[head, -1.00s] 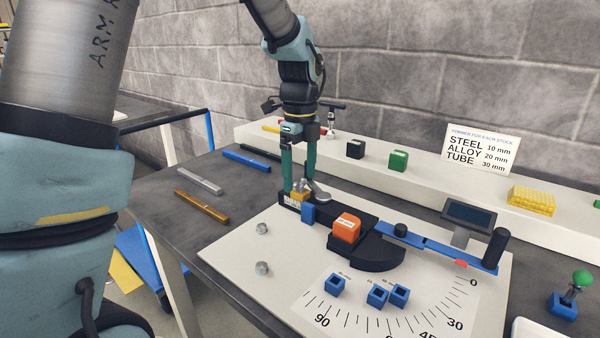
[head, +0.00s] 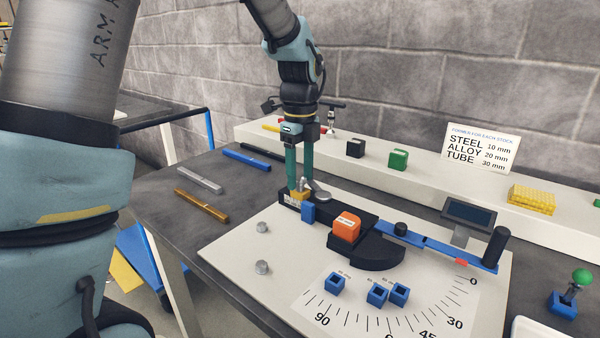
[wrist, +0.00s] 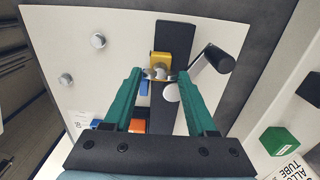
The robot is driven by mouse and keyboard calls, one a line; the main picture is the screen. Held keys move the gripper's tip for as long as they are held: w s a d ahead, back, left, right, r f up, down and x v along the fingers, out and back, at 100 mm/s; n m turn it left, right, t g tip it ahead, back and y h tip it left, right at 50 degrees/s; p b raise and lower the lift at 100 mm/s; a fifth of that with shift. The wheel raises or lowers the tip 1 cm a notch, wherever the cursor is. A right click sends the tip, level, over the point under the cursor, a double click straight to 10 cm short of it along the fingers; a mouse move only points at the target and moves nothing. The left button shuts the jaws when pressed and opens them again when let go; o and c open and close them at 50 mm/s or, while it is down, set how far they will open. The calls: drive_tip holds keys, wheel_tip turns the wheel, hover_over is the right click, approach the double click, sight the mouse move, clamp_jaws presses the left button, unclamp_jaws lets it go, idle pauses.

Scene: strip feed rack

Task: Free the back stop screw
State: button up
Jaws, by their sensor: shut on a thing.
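The back stop (head: 298,196) is a yellow block on the black rail (head: 335,215), and it also shows in the wrist view (wrist: 160,58). A small silver screw (wrist: 160,73) stands at it, partly hidden by my fingertips. My gripper (head: 299,185), with two green fingers, points down over it. In the wrist view the fingertips (wrist: 161,77) are closed on the screw, one on each side. A blue block (head: 308,212) sits beside the stop at the rail's front side. An orange block (head: 346,228) sits farther along the rail.
A silver disc (wrist: 171,93) and a black-handled lever (wrist: 212,59) lie close to the right fingertip. A blue arm with a black upright handle (head: 495,248) extends right. Several blue pieces lie on the white board. Two silver pegs (head: 262,267) stand at its left.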

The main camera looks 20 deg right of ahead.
drive_tip(key=shift+c, duration=0.5)
